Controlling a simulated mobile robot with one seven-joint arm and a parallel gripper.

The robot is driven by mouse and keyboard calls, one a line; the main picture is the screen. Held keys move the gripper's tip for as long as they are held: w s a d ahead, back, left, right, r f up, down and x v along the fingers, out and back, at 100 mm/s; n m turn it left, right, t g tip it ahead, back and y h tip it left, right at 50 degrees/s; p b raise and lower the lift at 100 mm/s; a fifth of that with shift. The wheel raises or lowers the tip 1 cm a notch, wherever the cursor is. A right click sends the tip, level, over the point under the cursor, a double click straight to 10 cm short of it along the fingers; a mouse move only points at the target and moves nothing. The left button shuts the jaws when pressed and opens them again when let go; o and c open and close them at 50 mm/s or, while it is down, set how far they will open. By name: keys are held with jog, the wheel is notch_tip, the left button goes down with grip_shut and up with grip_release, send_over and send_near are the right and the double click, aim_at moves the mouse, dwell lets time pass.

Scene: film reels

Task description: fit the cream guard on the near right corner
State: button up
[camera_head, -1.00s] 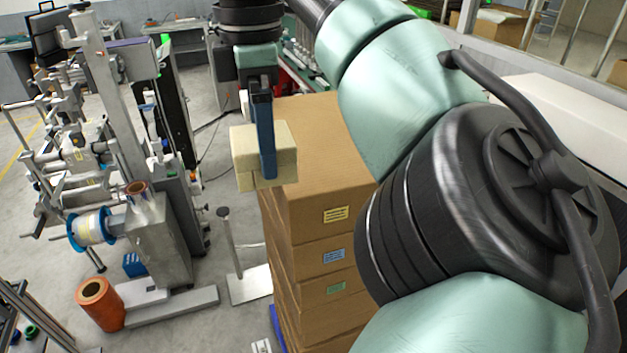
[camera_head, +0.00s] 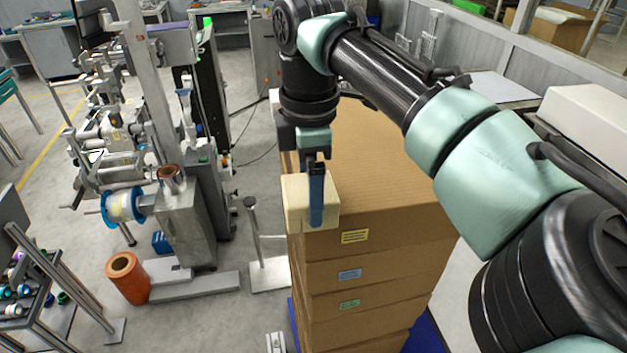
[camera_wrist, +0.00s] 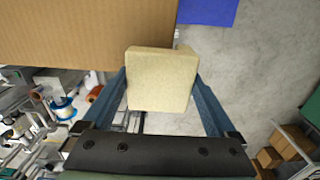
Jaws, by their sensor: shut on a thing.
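The cream guard (camera_head: 297,203) is a pale block-like piece held between the blue fingers of my gripper (camera_head: 315,195). In the wrist view the guard (camera_wrist: 160,82) sits between both fingers, which press on its sides. The top carton (camera_head: 390,205) of a brown stack is beneath and beside it. In the head view the guard overlaps the carton's near left corner as pictured. In the wrist view it overlaps the corner of the carton top (camera_wrist: 60,35). I cannot tell whether it touches the carton. My arm hides part of the carton's right side.
The cartons stand on a blue pallet (camera_head: 425,335). A metal post on a flat base (camera_head: 268,275) stands close to their left. Further left are a grey machine (camera_head: 188,225) and an orange roll (camera_head: 127,278). Open floor lies between them.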

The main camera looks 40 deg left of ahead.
jog(key=shift+f, duration=0.2)
jog(key=shift+f, duration=0.4)
jog(key=shift+w+f, duration=0.1)
jog(key=o, duration=1)
